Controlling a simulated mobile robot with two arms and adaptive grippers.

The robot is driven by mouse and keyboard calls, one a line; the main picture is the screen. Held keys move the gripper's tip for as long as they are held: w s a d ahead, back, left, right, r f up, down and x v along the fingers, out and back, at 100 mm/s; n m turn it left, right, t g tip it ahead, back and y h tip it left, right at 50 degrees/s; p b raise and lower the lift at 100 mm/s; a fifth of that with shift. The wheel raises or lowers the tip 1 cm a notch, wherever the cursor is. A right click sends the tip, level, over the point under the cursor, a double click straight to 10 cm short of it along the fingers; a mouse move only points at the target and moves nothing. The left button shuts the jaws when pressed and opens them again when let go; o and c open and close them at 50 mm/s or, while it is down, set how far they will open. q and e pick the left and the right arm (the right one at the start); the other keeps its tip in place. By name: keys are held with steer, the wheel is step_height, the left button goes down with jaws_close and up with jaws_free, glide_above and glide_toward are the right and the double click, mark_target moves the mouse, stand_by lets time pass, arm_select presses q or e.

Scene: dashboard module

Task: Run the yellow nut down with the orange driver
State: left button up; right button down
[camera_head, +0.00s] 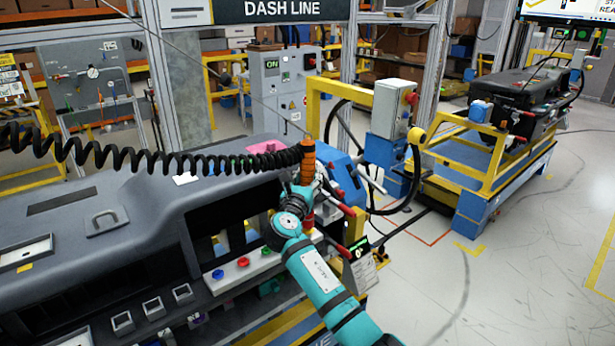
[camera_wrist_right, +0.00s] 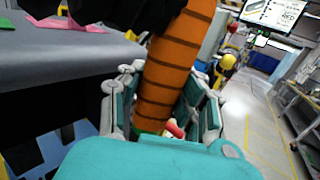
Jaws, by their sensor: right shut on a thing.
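The orange driver (camera_head: 308,162) stands nearly upright over the right end of the dashboard module, hung from a black coiled cord. My right gripper (camera_head: 303,190) is shut around its body; in the right wrist view the driver (camera_wrist_right: 175,65) runs between the fingers. The driver's lower end (camera_head: 308,217) shows just below the gripper, close to a white strip (camera_head: 228,273). The strip carries a blue nut (camera_head: 218,274), a red nut (camera_head: 243,262) and a green nut (camera_head: 265,251). I cannot make out the yellow nut; my gripper and arm cover part of the strip. My left gripper is not in view.
The grey dashboard module (camera_head: 150,190) fills the left. Red-handled levers (camera_head: 344,210) and a blue part stand close right of the driver. A yellow frame with a grey box (camera_head: 390,108) is behind. Open floor (camera_head: 520,260) lies at the right.

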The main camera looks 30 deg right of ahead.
mark_target(306, 168)
steer(key=shift+s+f+b, duration=0.1)
steer(key=shift+f+b, duration=0.2)
steer(key=shift+f, duration=0.45)
stand_by(1.1)
steer(key=shift+d+p, duration=0.1)
steer(key=shift+p, duration=0.35)
stand_by(0.6)
steer(key=shift+f+p, duration=0.45)
steer(key=shift+p, duration=0.25)
stand_by(2.4)
steer(key=shift+r, duration=0.1)
steer(key=shift+r+p, duration=0.65)
steer(key=shift+p, duration=0.25)
steer(key=shift+r+p, duration=2.3)
steer(key=shift+p, duration=0.05)
